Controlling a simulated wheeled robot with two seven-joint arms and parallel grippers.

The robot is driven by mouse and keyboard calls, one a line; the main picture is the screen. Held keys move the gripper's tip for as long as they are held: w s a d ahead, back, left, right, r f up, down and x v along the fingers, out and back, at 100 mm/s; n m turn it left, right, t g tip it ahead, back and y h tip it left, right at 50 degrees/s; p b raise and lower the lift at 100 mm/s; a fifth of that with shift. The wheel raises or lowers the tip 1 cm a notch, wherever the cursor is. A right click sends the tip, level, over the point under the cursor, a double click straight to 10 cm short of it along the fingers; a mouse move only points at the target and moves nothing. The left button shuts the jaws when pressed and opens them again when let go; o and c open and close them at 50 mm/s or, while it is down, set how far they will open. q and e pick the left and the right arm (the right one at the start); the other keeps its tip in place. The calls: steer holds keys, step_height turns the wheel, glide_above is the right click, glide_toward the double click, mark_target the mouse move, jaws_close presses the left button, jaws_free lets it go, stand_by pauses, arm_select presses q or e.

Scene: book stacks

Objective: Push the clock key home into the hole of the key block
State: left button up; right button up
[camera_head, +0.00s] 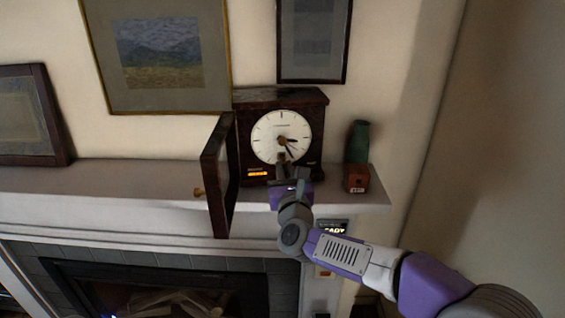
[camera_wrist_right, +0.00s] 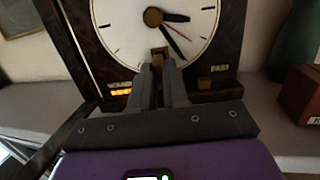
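My right gripper (camera_wrist_right: 159,68) is in front of the lower clock face in the wrist view. Its fingers are close together on a small brass piece (camera_wrist_right: 158,54), which looks like the clock key; most of it is hidden by the fingers. In the head view the gripper (camera_head: 282,161) reaches up to the clock's lower dial. Whether the key is inside the clock or just in front of it cannot be told. A small reddish-brown block (camera_head: 356,179) with a pale label, likely the key block, stands on the mantel right of the clock. Its hole cannot be made out. My left gripper is not in view.
The dark wooden clock (camera_head: 318,130) stands on the mantel shelf (camera_head: 120,182); its door (camera_head: 219,175) hangs open toward the left, past the shelf edge. A green vase (camera_head: 358,143) stands behind the block. A fireplace (camera_head: 165,290) lies below, and framed pictures hang above.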

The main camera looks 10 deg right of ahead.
jaws_close()
steer(key=s+b, duration=0.5)
steer(key=s, duration=0.2)
steer(key=shift+s+a+f, duration=0.2)
steer(key=shift+a+f, duration=0.15)
steer(key=shift+f, duration=0.1)
stand_by(0.7)
stand_by(0.3)
